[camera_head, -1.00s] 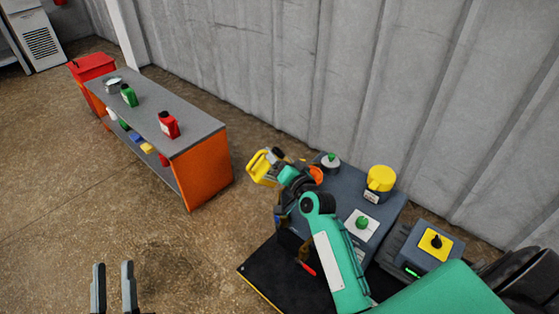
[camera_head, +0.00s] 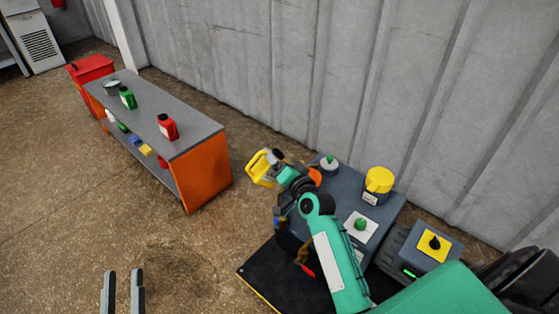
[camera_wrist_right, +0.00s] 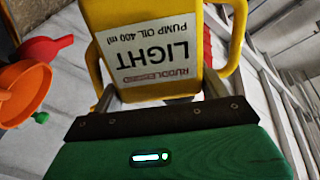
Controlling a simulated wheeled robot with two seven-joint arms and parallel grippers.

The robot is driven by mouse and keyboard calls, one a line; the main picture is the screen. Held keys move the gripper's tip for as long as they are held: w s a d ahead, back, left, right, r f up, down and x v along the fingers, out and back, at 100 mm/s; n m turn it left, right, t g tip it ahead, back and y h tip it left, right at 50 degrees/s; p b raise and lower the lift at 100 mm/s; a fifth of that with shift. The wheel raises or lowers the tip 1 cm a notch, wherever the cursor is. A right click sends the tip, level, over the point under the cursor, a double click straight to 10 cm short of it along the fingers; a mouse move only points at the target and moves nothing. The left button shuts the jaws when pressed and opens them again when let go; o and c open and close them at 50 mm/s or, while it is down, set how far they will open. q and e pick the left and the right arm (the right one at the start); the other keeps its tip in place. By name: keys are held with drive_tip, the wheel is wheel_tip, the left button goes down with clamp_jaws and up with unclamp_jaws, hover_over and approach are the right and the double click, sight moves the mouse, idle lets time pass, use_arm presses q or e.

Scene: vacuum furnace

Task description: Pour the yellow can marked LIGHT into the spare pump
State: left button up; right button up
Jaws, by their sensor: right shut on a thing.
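The yellow can (camera_head: 260,169) is held in the air left of a blue-grey pump unit (camera_head: 388,213). Its label reads LIGHT, pump oil, in the right wrist view (camera_wrist_right: 155,55); it appears upside down there. My right gripper (camera_head: 282,170) is shut on the can, which looks tilted in the head view. An orange funnel (camera_head: 315,175) is just right of the gripper, partly hidden by it; it also shows in the right wrist view (camera_wrist_right: 25,92). No marking naming the spare pump is readable. My left gripper (camera_head: 123,292) is open and empty over the floor.
The unit carries a yellow cap (camera_head: 379,180) and a green knob (camera_head: 361,224). A yellow-topped switch box (camera_head: 435,245) stands to its right. A workbench (camera_head: 165,128) holds a green can (camera_head: 128,97) and a red can (camera_head: 167,127). Open floor lies between.

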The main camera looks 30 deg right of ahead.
use_arm(q)
drive_tip(key=shift+d+f, duration=0.15)
drive_tip(key=shift+f, duration=0.15)
use_arm(e)
drive_tip(key=shift+r, duration=0.15)
drive_tip(key=shift+d, duration=0.1)
use_arm(q)
drive_tip(key=shift+d+f+g, duration=0.1)
drive_tip(key=shift+f+g, duration=0.15)
drive_tip(key=shift+g, duration=0.15)
drive_tip(key=shift+f, duration=0.2)
use_arm(e)
drive_tip(key=shift+r, duration=0.1)
use_arm(q)
drive_tip(key=shift+d+f+g+p, duration=0.2)
drive_tip(key=shift+f+g+p, duration=0.15)
drive_tip(key=shift+f, duration=0.2)
drive_tip(key=shift+d+f+g, duration=0.15)
drive_tip(key=shift+f+g, duration=0.2)
use_arm(e)
drive_tip(key=shift+d+r+m, duration=0.1)
drive_tip(key=shift+m, duration=0.2)
use_arm(q)
drive_tip(key=shift+f, duration=0.15)
drive_tip(key=shift+s+d+f, duration=0.1)
drive_tip(key=shift+f, duration=0.2)
